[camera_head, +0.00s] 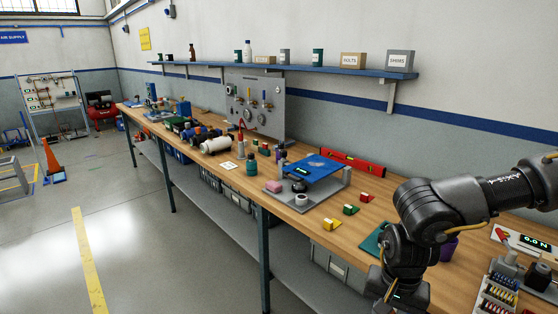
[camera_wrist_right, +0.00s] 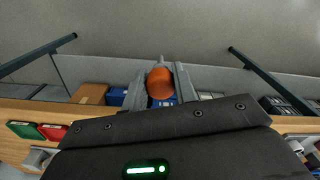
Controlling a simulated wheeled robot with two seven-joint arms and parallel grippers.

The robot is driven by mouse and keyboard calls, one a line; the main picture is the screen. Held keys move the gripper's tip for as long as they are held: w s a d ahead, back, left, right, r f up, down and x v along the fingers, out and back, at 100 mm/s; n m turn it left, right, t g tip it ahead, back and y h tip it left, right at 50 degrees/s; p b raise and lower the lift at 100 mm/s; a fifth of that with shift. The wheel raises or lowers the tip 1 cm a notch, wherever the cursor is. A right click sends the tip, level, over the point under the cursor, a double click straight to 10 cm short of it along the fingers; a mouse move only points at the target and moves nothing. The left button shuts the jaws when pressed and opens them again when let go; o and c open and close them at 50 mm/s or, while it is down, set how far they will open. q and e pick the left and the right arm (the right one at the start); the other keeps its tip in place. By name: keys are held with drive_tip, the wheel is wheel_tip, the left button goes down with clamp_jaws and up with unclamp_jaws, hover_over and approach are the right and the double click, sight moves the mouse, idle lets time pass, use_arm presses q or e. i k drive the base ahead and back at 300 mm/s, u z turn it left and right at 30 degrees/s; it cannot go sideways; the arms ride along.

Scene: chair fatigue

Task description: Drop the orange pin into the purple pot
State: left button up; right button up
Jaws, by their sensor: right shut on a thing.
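The orange pin (camera_wrist_right: 160,82) shows between the fingers of my right gripper (camera_wrist_right: 161,88) in the right wrist view. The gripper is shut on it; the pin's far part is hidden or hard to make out. In the head view my right arm comes in from the right, and its wrist hangs at the lower right; the fingertips and pin do not show there. The purple pot (camera_head: 449,249) is mostly hidden behind my right arm in the head view, so its opening cannot be seen. My left gripper is not in view.
The long wooden bench (camera_head: 318,246) holds a blue-topped stand (camera_head: 312,168), small coloured blocks (camera_head: 331,224), a green mat (camera_head: 373,243) and a rack of small coloured items (camera_head: 497,294). Grey bins (camera_head: 330,262) sit under it.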

sight(442, 256)
drive_tip(key=u, duration=0.1)
drive_tip(key=i, duration=0.3)
drive_tip(key=z, duration=1.2)
